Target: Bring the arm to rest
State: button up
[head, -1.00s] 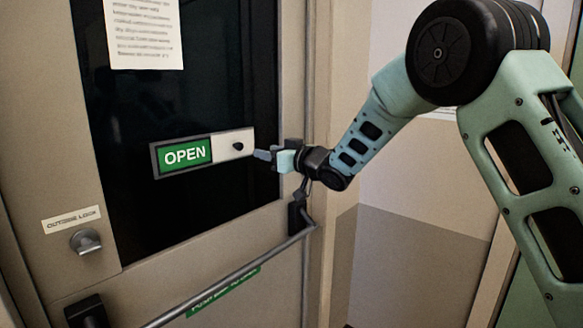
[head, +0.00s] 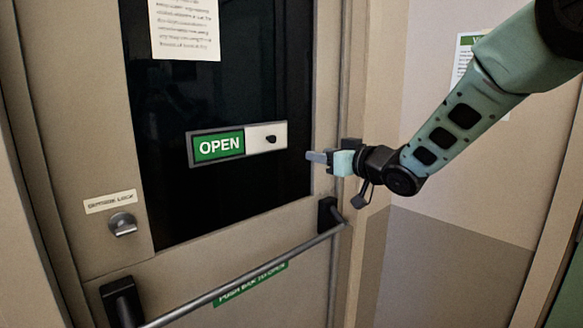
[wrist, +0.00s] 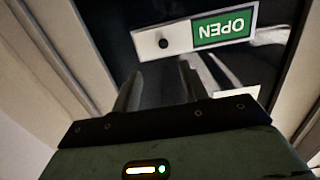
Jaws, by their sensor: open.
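My gripper (head: 317,157) is at the end of my arm, in front of the door's right side, a little right of the sign. It is open and empty; in the wrist view two spread fingers (wrist: 160,90) show with nothing between them. The sliding sign (head: 237,143) on the dark glass reads OPEN on green at its left, with a pale slider plate and dark knob (head: 271,139) at its right. The sign shows upside down in the wrist view (wrist: 195,30), beyond the fingertips and apart from them.
A push bar (head: 245,275) crosses the door below my gripper, with its right bracket (head: 328,213) close under it. A lock knob (head: 123,224) is at the left. A paper notice (head: 184,28) is on the glass. The wall (head: 455,190) lies to the right.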

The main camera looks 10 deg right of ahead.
jog(key=s+a+f+g+h, duration=0.35)
jog(key=s+f, duration=0.25)
jog(key=s, duration=0.4)
jog(key=s+a+f+g+h, duration=0.2)
jog(key=s+a+f+g, duration=0.3)
jog(key=s, duration=0.6)
jog(key=s+d+f+g+h, duration=0.1)
jog(key=s+d+f+g, duration=0.1)
jog(key=s, duration=0.9)
jog(key=s+d+f+n+g+h, duration=0.1)
jog(key=s+d+f+g+h, duration=0.1)
jog(key=s, duration=0.9)
notch_tip(320, 180, down, 2)
jog(key=shift+d+f+n+g, duration=0.25)
jog(key=shift+d+g, duration=0.25)
jog(key=shift+g, duration=0.55)
